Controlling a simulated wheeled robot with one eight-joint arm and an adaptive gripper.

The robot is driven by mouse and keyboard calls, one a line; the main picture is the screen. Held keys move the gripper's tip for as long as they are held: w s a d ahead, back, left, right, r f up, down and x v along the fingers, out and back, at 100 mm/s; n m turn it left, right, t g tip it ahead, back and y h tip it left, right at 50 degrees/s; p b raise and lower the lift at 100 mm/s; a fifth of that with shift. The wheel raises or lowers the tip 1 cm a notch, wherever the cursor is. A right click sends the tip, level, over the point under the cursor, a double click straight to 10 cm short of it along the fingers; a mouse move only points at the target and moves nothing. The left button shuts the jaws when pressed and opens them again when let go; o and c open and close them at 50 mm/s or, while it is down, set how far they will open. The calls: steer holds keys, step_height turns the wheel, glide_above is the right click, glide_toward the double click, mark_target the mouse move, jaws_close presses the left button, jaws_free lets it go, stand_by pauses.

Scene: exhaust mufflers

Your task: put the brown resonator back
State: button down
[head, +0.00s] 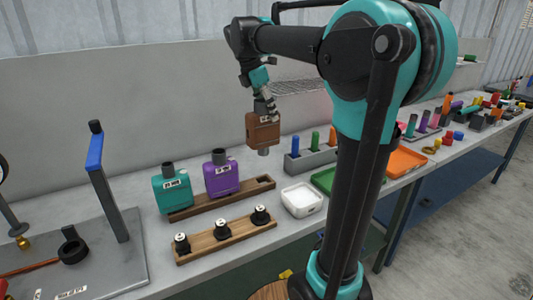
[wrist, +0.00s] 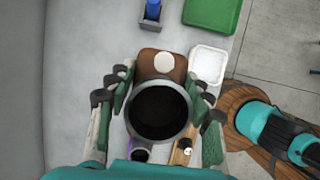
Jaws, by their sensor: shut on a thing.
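The brown resonator (head: 263,130) is held in my gripper (head: 264,108), above the bench, upright, with its lower pipe pointing down. In the wrist view the brown resonator (wrist: 152,62) lies between the two fingers of my gripper (wrist: 160,108), with its dark round pipe opening facing the camera. A wooden rack (head: 262,184) on the bench carries a teal resonator (head: 172,190) and a purple resonator (head: 221,176). The right end of that rack, below and near the held resonator, is bare. The purple one shows slightly at the bottom of the wrist view.
A second wooden board (head: 226,240) with several black pieces lies in front. A white tray (head: 302,199) is to the right, with a grey holder (head: 313,160) of coloured cylinders behind it. A metal stand with a blue arm (head: 95,152) is at the left.

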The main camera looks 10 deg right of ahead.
mark_target(254, 114)
step_height(254, 114, down, 14)
steer(key=shift+r, duration=0.1)
stand_by(0.5)
steer(key=c, duration=0.6)
jaws_free()
steer(key=shift+c, duration=0.2)
steer(key=v, duration=1.2)
